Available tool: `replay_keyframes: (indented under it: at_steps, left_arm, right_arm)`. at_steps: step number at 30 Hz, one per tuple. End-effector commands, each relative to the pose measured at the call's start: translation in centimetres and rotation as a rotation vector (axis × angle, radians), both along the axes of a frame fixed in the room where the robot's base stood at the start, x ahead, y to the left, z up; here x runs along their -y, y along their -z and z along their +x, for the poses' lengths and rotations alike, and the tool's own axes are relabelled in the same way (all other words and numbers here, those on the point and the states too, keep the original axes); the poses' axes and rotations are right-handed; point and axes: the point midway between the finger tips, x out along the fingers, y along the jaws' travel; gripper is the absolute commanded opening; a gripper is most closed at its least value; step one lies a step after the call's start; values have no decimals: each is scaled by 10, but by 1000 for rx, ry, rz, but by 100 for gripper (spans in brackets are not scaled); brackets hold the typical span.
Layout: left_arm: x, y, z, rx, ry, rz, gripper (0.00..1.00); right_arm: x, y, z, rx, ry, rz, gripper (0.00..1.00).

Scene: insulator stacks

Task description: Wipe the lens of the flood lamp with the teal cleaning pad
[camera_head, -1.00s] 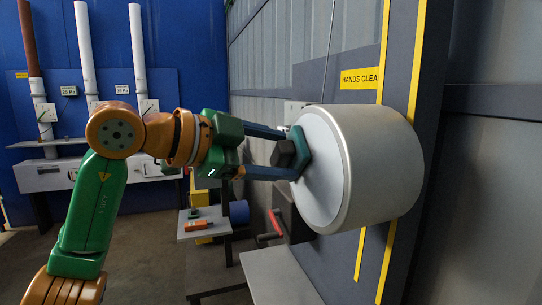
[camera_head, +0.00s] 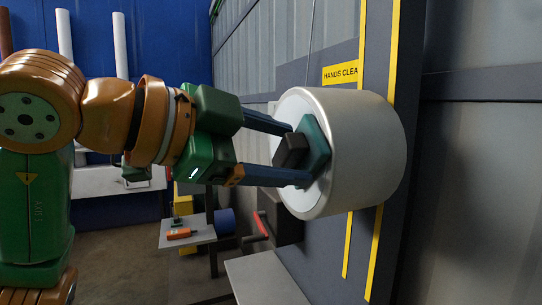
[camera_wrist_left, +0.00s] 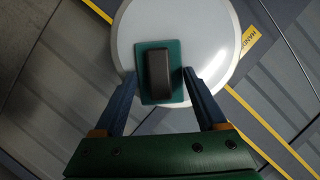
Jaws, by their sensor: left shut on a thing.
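The flood lamp (camera_head: 366,145) is a big pale drum on the wall panel, its flat grey-white lens (camera_head: 292,108) facing left. The lens also shows in the left wrist view (camera_wrist_left: 208,45). The teal cleaning pad (camera_head: 317,142) is a flat block with a dark grip block (camera_head: 290,151) on its back. It lies against the lens or very near it; the contact face is hidden. My left gripper (camera_head: 299,155) is shut on the pad, with one blue finger on either side of it in the wrist view (camera_wrist_left: 158,75). My right gripper is out of view.
A small side table (camera_head: 190,236) with an orange device (camera_head: 178,234) stands below my left arm. A grey surface (camera_head: 262,280) sits below the lamp. A red handle (camera_head: 263,226) juts out under the lamp. Yellow stripes run down the panel behind it.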

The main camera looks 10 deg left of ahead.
Motion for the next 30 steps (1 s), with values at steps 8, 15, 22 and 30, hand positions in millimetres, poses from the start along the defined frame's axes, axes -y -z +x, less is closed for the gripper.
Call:
replay_keyframes:
  at_steps: [8, 15, 22, 30]
  left_arm:
    - [4, 0, -5, 0, 2, 0, 29]
    - [-12, 1, -15, 2, -2, -2, 29]
    - [-39, 1, -32, 2, -2, -2, 29]
    - [-47, 0, -39, 1, 1, 0, 29]
  right_arm:
    - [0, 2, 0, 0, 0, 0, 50]
    - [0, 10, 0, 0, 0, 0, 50]
    - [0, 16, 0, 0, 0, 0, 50]
    - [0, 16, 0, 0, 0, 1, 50]
